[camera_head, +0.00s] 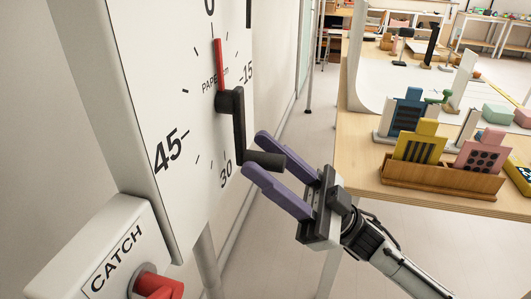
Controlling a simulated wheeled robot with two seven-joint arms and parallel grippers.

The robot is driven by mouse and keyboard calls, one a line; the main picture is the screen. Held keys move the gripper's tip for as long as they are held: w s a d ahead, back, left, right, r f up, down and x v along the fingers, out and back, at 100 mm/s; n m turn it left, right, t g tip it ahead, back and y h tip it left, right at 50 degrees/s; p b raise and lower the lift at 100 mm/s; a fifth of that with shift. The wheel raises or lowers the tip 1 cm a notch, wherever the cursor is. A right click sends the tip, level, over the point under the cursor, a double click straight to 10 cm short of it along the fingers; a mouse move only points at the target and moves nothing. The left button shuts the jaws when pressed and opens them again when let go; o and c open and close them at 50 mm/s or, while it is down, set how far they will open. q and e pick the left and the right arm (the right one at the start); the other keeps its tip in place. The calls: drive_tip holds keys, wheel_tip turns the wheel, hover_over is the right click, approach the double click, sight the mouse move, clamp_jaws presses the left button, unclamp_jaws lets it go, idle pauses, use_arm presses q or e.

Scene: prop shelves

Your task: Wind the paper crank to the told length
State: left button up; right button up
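A white dial panel (170,95) labelled PAPER stands at the left, with the marks 0, 15, 30 and 45. Its red pointer (218,65) points up close to 0. The black crank arm (239,130) hangs down from the dial's hub toward 30, and its dark handle (264,160) sticks out to the right. My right gripper (262,166) has its two purple fingers apart, on either side of the handle. Whether the fingers touch the handle cannot be told. My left gripper is not in view.
A white box (108,245) labelled CATCH with a red knob (158,286) sits at the lower left. A wooden table (365,150) at the right bears a wooden tray (440,180) with coloured cards. The floor between panel and table is mostly open.

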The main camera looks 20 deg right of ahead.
drive_tip(key=shift+w+a+r, duration=0.1)
drive_tip(key=shift+a+r, duration=0.1)
clamp_jaws()
drive_tip(key=shift+a+m+t+p, duration=0.15)
drive_tip(key=shift+m+t+p, duration=0.15)
drive_tip(key=shift+m+t, duration=0.2)
drive_tip(key=shift+s, duration=0.2)
